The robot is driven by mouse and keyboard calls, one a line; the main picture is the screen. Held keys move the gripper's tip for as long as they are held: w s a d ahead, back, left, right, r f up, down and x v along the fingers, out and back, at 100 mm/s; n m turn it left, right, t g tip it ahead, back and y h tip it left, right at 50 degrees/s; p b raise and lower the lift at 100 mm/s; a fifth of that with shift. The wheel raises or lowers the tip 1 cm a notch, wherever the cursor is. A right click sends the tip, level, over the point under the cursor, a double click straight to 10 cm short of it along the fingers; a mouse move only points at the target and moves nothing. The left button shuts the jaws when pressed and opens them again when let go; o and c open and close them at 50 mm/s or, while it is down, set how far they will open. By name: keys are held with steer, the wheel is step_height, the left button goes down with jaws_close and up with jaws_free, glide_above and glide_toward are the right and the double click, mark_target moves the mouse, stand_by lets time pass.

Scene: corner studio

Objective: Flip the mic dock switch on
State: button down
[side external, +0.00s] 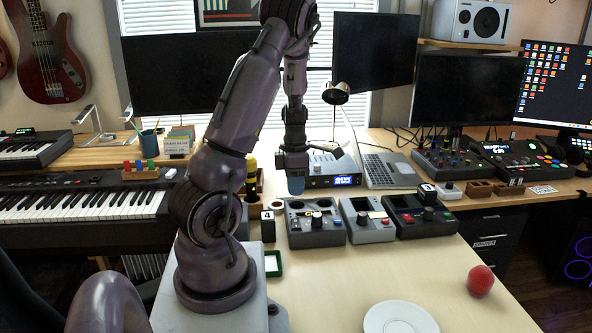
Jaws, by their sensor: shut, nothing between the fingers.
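Three control boxes stand in a row on the pale desk in the side external view. The left one is a dark grey box (316,238) with round recesses and knobs. The middle one is a lighter grey box (372,234) with a red part and a knob. The right one is a black box (427,229) with red and green parts. I cannot tell which is the mic dock, or how its switch is set. My gripper (296,182) points down, shut, above and behind the left box. Its fingertips look bluish and small, and I see no contact with a box.
A white plate (400,318) and a red ball (480,281) are on the front desk. A blue-display unit (335,180) and laptop (388,170) stand behind the boxes. A yellow-and-black item (252,178) is left of my gripper. The desk's middle front is clear.

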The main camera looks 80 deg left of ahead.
steer(key=r, duration=0.5)
steer(key=shift+d+r, duration=0.2)
steer(key=shift+d, duration=0.15)
